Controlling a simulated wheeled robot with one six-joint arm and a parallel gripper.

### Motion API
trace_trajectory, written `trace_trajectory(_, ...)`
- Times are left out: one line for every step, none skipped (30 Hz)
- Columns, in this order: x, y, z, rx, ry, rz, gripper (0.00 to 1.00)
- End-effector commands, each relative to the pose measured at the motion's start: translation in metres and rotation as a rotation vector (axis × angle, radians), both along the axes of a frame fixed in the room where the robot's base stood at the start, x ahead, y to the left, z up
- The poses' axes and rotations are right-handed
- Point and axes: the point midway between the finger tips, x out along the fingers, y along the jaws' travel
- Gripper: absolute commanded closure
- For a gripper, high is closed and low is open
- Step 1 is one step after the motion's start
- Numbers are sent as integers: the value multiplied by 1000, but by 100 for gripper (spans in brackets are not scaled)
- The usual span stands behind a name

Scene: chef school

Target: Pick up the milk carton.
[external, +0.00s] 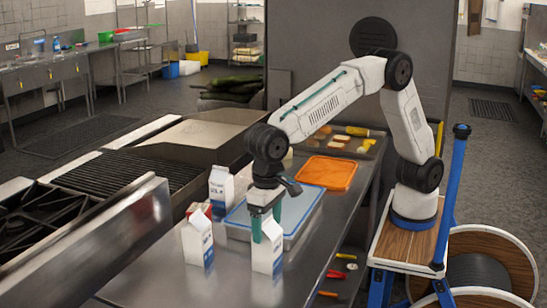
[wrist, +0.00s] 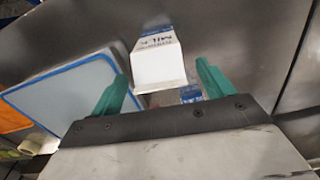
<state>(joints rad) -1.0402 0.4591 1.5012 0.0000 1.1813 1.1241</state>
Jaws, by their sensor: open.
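Several white milk cartons with blue print stand upright on the metal counter. The nearest-right milk carton (external: 268,255) is directly below my gripper (external: 265,217), whose green fingers point down at its top. In the wrist view this carton (wrist: 158,62) shows between and slightly beyond the fingers of my gripper (wrist: 161,75). The jaws are open; I cannot tell whether a finger touches the carton. A second carton (external: 197,242) stands to its left, and a third (external: 221,187) stands farther back. Part of another carton (wrist: 190,93) shows under the gripper's edge in the wrist view.
A blue-rimmed board (external: 308,205) lies close behind the nearest-right carton, with an orange tray (external: 326,173) beyond it. A tray of food (external: 340,141) sits at the counter's far end. A grill (external: 130,172) and stove (external: 42,218) border the left side.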

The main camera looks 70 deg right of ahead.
Motion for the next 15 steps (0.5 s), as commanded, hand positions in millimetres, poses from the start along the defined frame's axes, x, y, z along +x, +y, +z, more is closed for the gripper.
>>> trace_trajectory(0,0,-8,-3,1,0,20)
trace_trajectory(0,0,-11,-2,1,0,20)
trace_trajectory(0,0,-15,-1,1,0,20)
trace_trajectory(0,0,-17,-1,1,0,20)
trace_trajectory(0,0,-18,-1,1,0,20)
trace_trajectory(0,0,-19,-1,1,0,20)
trace_trajectory(0,0,-20,-1,0,0,20)
trace_trajectory(0,0,-20,0,0,0,20)
trace_trajectory(0,0,-19,0,0,0,20)
trace_trajectory(0,0,-19,0,0,0,20)
trace_trajectory(0,0,-19,0,0,0,20)
trace_trajectory(0,0,-19,0,0,0,20)
trace_trajectory(0,0,-19,0,0,0,28)
trace_trajectory(0,0,-19,0,0,0,37)
trace_trajectory(0,0,-19,0,0,0,48)
